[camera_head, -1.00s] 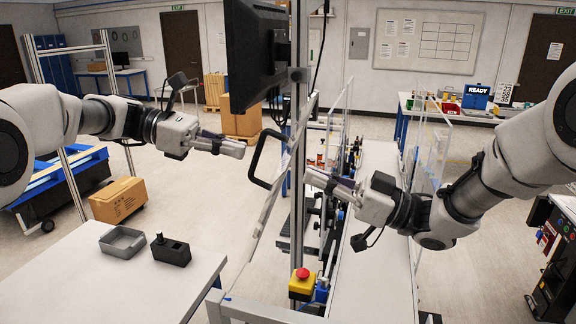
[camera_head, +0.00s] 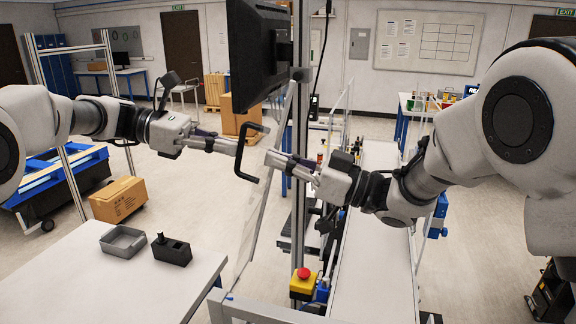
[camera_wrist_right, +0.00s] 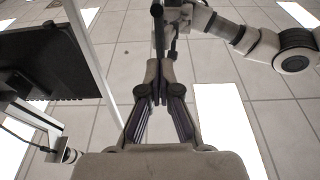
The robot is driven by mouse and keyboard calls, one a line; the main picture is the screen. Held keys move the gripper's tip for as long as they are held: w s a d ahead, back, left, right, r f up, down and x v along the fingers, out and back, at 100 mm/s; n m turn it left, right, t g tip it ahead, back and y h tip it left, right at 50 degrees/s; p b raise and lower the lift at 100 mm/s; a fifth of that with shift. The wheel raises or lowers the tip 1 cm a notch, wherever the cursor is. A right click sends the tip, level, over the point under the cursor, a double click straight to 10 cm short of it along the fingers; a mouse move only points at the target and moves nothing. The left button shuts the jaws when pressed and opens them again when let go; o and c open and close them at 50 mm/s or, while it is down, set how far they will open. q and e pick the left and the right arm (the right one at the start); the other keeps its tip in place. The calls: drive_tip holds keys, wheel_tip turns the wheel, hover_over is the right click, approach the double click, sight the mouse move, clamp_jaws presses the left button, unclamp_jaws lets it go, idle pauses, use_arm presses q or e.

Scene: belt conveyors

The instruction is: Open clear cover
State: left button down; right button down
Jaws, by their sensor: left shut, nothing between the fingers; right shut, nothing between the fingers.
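The clear cover (camera_head: 246,235) is a see-through panel standing tilted at the left side of the conveyor station. Its black C-shaped handle (camera_head: 240,165) sticks out to the left at its upper part. My left gripper (camera_head: 236,148) is shut and empty, its tips right beside the handle's left side. My right gripper (camera_head: 271,158) is shut and empty, its tips on the handle's right side, close to the panel. Whether either touches is unclear. In the right wrist view my right gripper (camera_wrist_right: 158,95) has its fingers together, with a dark bar just beyond.
A black monitor (camera_head: 255,55) hangs on a metal post (camera_head: 299,200) close to both grippers. A yellow box with a red button (camera_head: 303,284) sits low by the post. The white conveyor (camera_head: 372,260) lies right; a white table (camera_head: 110,285) stands front left.

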use_arm(q)
drive_tip(key=c, duration=1.3)
unclamp_jaws()
drive_tip(key=shift+s+d+g, duration=0.3)
drive_tip(key=shift+s+d, duration=0.15)
drive_tip(key=shift+d, duration=0.4)
drive_tip(key=shift+o, duration=0.5)
drive_tip(key=shift+w+d+f, duration=0.15)
drive_tip(key=shift+w+d, duration=0.1)
drive_tip(key=shift+w, duration=0.05)
use_arm(e)
drive_tip(key=shift+w, duration=0.25)
use_arm(q)
drive_tip(key=shift+a, duration=0.1)
